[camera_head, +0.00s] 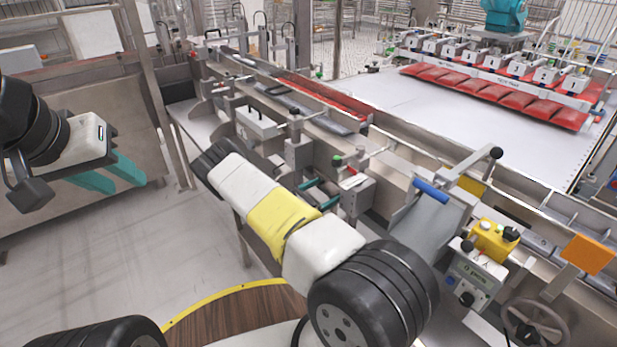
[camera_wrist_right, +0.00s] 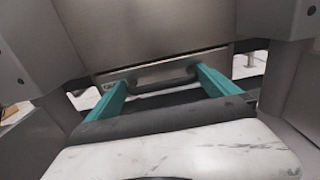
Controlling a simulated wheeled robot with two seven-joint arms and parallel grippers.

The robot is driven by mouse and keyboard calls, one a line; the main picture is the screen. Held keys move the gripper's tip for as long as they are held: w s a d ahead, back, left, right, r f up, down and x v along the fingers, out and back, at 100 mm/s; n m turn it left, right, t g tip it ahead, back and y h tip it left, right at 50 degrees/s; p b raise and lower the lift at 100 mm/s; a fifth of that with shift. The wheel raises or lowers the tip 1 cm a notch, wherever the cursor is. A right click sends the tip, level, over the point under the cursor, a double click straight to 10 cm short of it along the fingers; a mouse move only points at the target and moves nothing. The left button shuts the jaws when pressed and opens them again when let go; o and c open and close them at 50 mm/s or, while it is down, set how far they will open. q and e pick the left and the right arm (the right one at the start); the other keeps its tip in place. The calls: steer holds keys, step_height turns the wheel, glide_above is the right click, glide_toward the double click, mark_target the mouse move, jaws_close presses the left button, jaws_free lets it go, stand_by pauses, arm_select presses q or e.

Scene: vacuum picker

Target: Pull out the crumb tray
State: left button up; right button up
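In the right wrist view, a grey metal front (camera_wrist_right: 125,75) with a dark bar handle (camera_wrist_right: 165,84) lies ahead, partly labelled at its left; I take it as the crumb tray. The teal fingers of my right gripper (camera_wrist_right: 160,82) are open, one toward each end of the handle. I cannot tell whether they touch it. In the head view, my right gripper (camera_head: 325,193) shows partly behind my right arm, beside the machine's side. The tray cannot be made out there. My left gripper (camera_head: 121,176) is open and empty at the far left, away from the machine.
The long metal machine frame (camera_head: 400,170) carries levers and clamps along its side. A blue-handled lever (camera_head: 431,191), a yellow control box (camera_head: 493,240) and a handwheel (camera_head: 537,322) stand at the right. Open floor (camera_head: 100,255) lies at the left.

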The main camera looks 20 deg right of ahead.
steer(key=c, duration=1.6)
steer(key=v, duration=2.2)
steer(key=shift+a, duration=0.3)
steer(key=shift+c, duration=0.2)
steer(key=o, duration=1.8)
steer(key=v, duration=0.7)
steer(key=shift+s+a, duration=0.2)
steer(key=shift+a, duration=0.15)
steer(key=shift+f, duration=0.1)
